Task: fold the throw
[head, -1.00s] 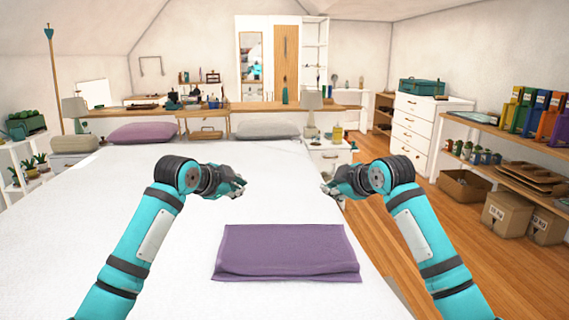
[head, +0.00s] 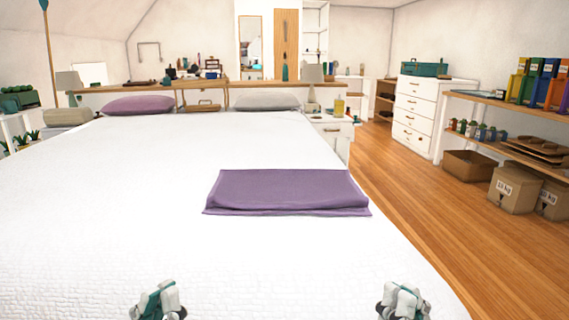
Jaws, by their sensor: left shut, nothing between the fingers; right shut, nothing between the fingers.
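The purple throw (head: 285,190) lies on the white bed (head: 120,220) as a flat, folded rectangle near the bed's right side. Its near edge shows a thicker, layered fold. My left gripper (head: 158,300) is at the bottom of the head view, left of centre, nearer to me than the throw and apart from it. My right gripper (head: 403,300) is at the bottom, right of centre, also apart from the throw. Both grippers are shut and empty. Their lower parts are cut off by the picture's edge.
A purple pillow (head: 138,104) and a grey pillow (head: 265,101) lie at the bed's head. A white nightstand (head: 335,130) with a lamp stands beyond the bed's right corner. Wooden floor (head: 440,220) is open to the right, before shelves and cardboard boxes (head: 513,189).

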